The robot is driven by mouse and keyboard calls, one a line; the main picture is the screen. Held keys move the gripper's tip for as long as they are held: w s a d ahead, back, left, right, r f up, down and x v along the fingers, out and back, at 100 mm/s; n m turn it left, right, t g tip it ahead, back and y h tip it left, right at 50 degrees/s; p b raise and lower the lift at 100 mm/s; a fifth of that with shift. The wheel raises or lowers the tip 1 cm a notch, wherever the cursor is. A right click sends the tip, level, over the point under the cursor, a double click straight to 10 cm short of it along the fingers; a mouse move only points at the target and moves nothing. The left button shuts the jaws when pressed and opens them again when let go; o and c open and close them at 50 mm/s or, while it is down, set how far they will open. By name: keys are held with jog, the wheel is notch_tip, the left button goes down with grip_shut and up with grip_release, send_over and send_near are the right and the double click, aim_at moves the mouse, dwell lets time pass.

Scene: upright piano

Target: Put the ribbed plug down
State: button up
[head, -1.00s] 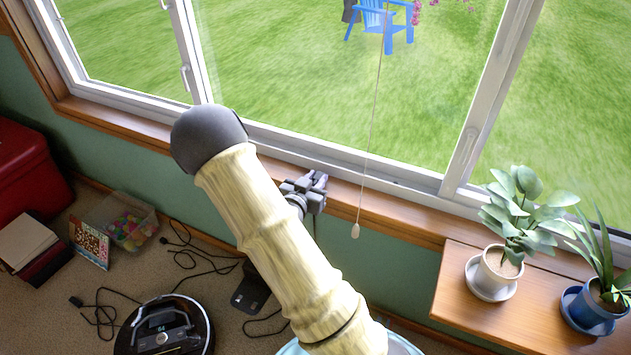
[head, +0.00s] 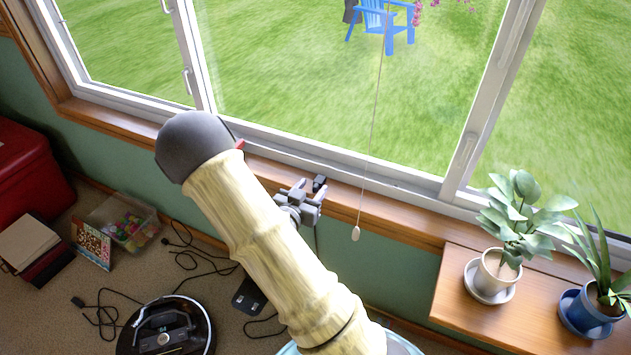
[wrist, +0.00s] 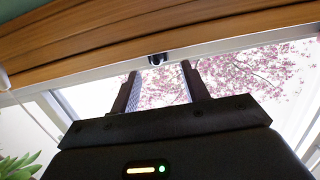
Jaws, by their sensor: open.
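The ribbed plug (head: 320,183) is a small dark piece resting on the windowsill (head: 392,217), close to the white window frame. My gripper (head: 314,189) is open, with its fingers just short of the plug. In the wrist view the plug (wrist: 156,59) shows as a small black shape beyond the gap between the two spread fingertips of my gripper (wrist: 160,72). The gap is empty. The plug's ribs are too small to make out.
A pull cord with a white knob (head: 356,233) hangs right of my gripper. Two potted plants (head: 497,270) (head: 592,305) stand on a wooden ledge (head: 455,290) at right. A red object (head: 239,144) partly shows behind my arm. A robot vacuum (head: 165,330) and cables lie on the floor.

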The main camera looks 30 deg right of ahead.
jog(key=p+v, duration=0.1)
jog(key=v, duration=0.7)
jog(key=shift+s+p, duration=0.15)
jog(key=shift+p, duration=0.25)
jog(key=shift+a, duration=0.15)
jog(key=a+n+g+y, duration=0.35)
jog(key=a+y, duration=0.35)
jog(key=y, duration=0.4)
jog(key=s+d+r+n+g+y, duration=0.1)
jog(key=s+r+n+g, duration=0.3)
jog(key=s, duration=0.7)
notch_tip(320, 180, up, 2)
jog(key=n, duration=0.3)
jog(key=shift+s+r+y, duration=0.15)
jog(key=shift+r+y, duration=0.05)
jog(key=shift+y, duration=0.2)
